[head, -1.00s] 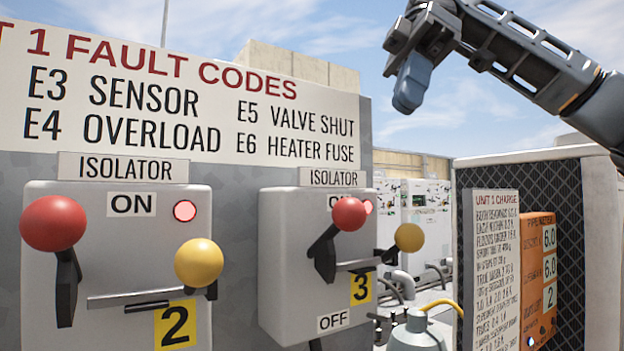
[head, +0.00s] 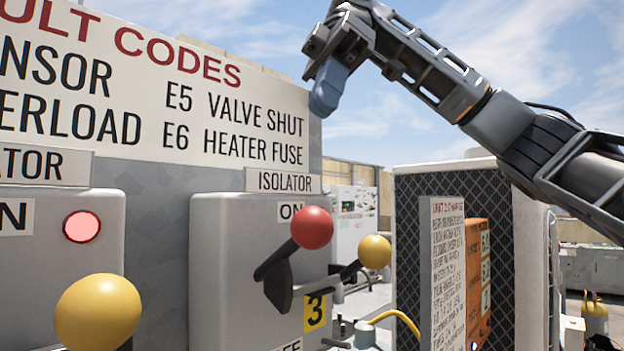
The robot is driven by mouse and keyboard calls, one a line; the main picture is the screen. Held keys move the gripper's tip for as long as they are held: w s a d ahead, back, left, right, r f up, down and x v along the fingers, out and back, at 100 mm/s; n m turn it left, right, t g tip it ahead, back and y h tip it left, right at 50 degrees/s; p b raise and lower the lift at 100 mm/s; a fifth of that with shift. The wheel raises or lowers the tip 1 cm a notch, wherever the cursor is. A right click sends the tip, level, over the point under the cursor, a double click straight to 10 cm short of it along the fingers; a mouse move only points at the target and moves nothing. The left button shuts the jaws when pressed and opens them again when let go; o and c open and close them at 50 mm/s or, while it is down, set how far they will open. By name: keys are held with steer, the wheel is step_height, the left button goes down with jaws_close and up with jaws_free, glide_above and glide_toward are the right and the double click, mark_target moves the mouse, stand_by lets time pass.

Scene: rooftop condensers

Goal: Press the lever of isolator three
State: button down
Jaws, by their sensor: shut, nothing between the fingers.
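Isolator three is a grey box (head: 225,255) on the panel, with a yellow "3" label (head: 314,312) low on its front. It has a lever with a red ball (head: 312,228) on a dark arm, standing out near the ON mark. A second lever with a yellow ball (head: 375,251) sticks out at its right. My gripper (head: 324,103) is shut and empty, pointing down, above and apart from the red ball. The box's lower part is cut off by the picture's bottom edge.
Isolator two (head: 40,265) is at the left, its yellow ball (head: 98,312) close in front and a red lamp lit. A fault-code board (head: 180,95) is above. A mesh-sided unit (head: 420,215) with a charge sign (head: 448,270) and orange meter (head: 478,280) stands right.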

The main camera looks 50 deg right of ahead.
glide_toward(285, 253)
steer(key=shift+s+a+f, duration=0.45)
steer(key=shift+s+f, duration=0.05)
steer(key=shift+f, duration=0.25)
steer(key=shift+s+a+f, duration=0.45)
steer(key=shift+s+f, duration=0.05)
steer(key=shift+f, duration=0.2)
steer(key=shift+a, duration=0.1)
